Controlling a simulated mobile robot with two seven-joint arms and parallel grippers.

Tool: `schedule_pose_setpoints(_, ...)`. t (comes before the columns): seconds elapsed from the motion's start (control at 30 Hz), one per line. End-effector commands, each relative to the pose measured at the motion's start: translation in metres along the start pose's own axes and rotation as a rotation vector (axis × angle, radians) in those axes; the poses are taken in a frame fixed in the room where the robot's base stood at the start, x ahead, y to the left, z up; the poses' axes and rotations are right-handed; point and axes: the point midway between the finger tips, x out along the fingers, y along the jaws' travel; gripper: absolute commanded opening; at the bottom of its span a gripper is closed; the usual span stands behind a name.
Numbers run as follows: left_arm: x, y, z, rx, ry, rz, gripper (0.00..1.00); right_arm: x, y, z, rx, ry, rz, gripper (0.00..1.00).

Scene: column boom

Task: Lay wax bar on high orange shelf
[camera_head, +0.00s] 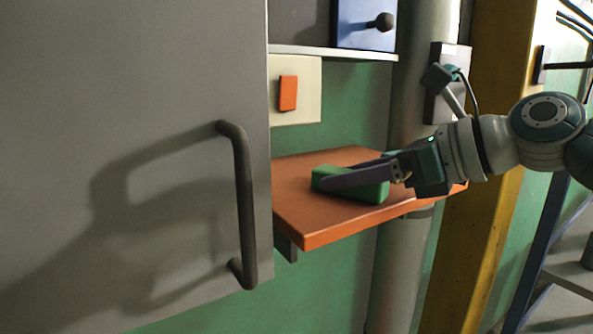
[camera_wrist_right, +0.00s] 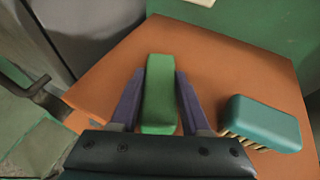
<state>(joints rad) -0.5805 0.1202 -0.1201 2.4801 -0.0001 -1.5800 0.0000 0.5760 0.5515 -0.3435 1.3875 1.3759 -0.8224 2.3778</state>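The green wax bar (camera_head: 370,193) is over the orange shelf (camera_head: 310,225). It appears to rest on the shelf board; I cannot make out a gap beneath it. My right gripper (camera_head: 350,177) reaches in from the right with one purple finger along the bar's near side. In the right wrist view, the bar (camera_wrist_right: 159,95) lies lengthwise between the two fingers of the right gripper (camera_wrist_right: 160,78), which look closed on its sides. The shelf (camera_wrist_right: 215,75) also shows around it. My left gripper is not in view.
In the right wrist view, a teal brush (camera_wrist_right: 263,122) with pale bristles lies on the shelf right of the bar. A grey cabinet door (camera_head: 130,120) with a dark handle (camera_head: 243,205) stands left of the shelf. A grey pipe (camera_head: 405,260) and yellow post (camera_head: 485,200) stand at right.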

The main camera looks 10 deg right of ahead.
Motion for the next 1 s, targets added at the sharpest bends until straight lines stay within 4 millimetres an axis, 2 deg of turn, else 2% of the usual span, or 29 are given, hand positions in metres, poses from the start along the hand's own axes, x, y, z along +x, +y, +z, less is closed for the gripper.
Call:
schedule_pose_setpoints(0.03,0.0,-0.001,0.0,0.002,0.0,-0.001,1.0,0.0,0.0,0.001,0.0,0.0,0.0,0.52)
schedule_pose_setpoints(0.23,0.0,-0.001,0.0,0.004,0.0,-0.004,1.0,0.0,0.0,0.001,0.0,0.0,0.0,0.75)
schedule_pose_setpoints(0.57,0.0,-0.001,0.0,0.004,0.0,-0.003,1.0,-0.004,-0.001,0.003,0.0,0.0,-0.001,0.75)
schedule_pose_setpoints(0.77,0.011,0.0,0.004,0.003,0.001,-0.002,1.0,-0.032,0.0,0.0,-0.004,0.001,-0.002,0.75)
schedule_pose_setpoints(1.0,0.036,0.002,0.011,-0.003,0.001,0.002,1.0,-0.085,-0.001,-0.003,-0.005,0.003,-0.004,0.75)
